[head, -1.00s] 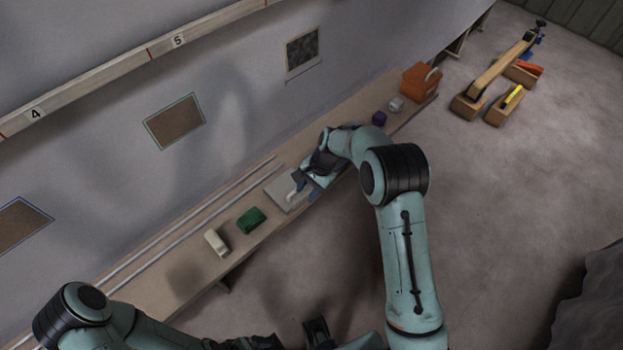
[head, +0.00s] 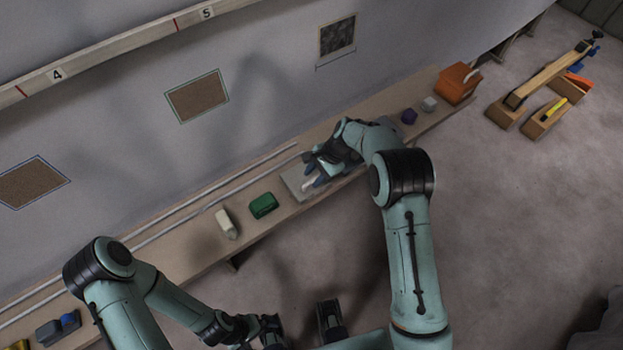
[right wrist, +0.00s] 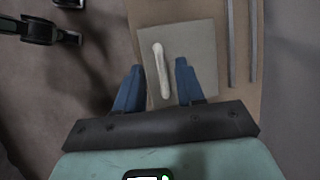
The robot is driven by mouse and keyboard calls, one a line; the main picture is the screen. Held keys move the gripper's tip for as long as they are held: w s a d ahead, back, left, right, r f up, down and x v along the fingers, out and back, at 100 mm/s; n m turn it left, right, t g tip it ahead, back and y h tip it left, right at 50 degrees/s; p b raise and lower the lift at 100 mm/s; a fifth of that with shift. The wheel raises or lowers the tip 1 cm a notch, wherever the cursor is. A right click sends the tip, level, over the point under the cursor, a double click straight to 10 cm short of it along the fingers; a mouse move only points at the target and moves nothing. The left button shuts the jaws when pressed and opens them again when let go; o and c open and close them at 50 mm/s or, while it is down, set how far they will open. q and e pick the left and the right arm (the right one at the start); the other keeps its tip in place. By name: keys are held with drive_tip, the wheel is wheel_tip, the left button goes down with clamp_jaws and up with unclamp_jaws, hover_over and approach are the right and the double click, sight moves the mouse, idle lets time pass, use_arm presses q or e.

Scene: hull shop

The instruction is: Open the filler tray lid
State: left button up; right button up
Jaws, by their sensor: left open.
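The filler tray lid is a flat grey square (head: 291,180) on the long shelf, and it lies flat. It also shows in the right wrist view (right wrist: 199,45). Its white bar handle (right wrist: 162,70) stands out on it and shows in the head view (head: 307,187). My right gripper (head: 314,176) is over the lid. Its two blue fingers (right wrist: 158,76) are apart, with the handle between them in the picture; I cannot tell whether they touch it. My left gripper (head: 300,322) is open and empty, low in the head view, away from the shelf.
A green block (head: 263,206) and a cream block (head: 226,223) are left of the lid. A purple piece (head: 409,116), a pale grey piece (head: 430,104) and an orange box (head: 457,83) are to the right. Two rails (head: 200,198) run along the wall side.

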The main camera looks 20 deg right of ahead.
drive_tip(key=shift+x, duration=1.25)
clamp_jaws()
idle(0.5)
